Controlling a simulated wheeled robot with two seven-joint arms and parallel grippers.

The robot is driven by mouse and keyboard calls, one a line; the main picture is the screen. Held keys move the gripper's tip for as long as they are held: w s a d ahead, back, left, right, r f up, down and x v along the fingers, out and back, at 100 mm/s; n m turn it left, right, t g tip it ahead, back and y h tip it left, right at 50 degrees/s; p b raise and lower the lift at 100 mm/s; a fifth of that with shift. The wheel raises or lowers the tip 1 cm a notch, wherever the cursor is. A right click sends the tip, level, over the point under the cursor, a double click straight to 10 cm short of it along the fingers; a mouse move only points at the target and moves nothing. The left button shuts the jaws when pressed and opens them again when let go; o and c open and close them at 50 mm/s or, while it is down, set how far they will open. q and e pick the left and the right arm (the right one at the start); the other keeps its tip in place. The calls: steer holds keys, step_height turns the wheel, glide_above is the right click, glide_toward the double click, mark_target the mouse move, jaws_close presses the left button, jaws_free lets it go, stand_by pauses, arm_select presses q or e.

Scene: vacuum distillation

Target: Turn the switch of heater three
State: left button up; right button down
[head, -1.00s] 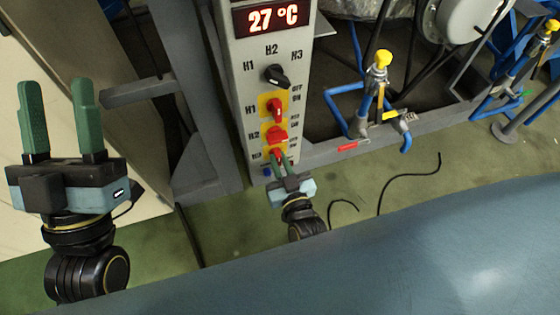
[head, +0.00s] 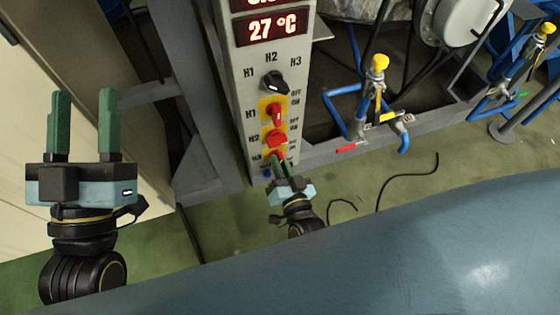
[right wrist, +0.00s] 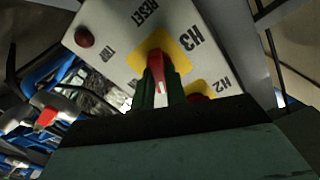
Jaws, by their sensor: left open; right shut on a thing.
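The grey control panel (head: 246,105) carries red switches on yellow plates. The H3 switch (right wrist: 164,70) is the lowest in the head view, where my right gripper (head: 280,163) mostly hides it. In the right wrist view, the fingers of my right gripper (right wrist: 162,88) are shut on the red H3 handle, one on each side. The H1 switch (head: 275,113) and the H2 switch (head: 275,138) sit above it in the head view. My left gripper (head: 85,125) is open and empty, well to the left of the panel.
A black selector knob (head: 273,81) and a red 27 °C display (head: 271,29) are higher on the panel. Blue pipework with a yellow-capped valve (head: 378,64) stands to the right. A dark round button (right wrist: 84,37) is near H3. A black cable (head: 407,176) lies on the green floor.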

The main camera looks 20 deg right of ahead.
arm_select(q)
steer(key=shift+s+a+r+t+b, duration=0.1)
steer(key=shift+s+r+t+b, duration=0.15)
steer(key=shift+r+t+b, duration=0.2)
arm_select(e)
steer(key=shift+d+f+m, duration=0.1)
steer(key=shift+f+m, duration=0.05)
steer(key=shift+m, duration=2.95)
steer(key=shift+d+f+m, duration=0.1)
steer(key=shift+m, duration=3)
steer(key=c, duration=1.4)
jaws_free()
steer(key=shift+c, duration=0.2)
arm_select(q)
steer(key=shift+f, duration=0.15)
arm_select(e)
steer(key=shift+s, duration=0.1)
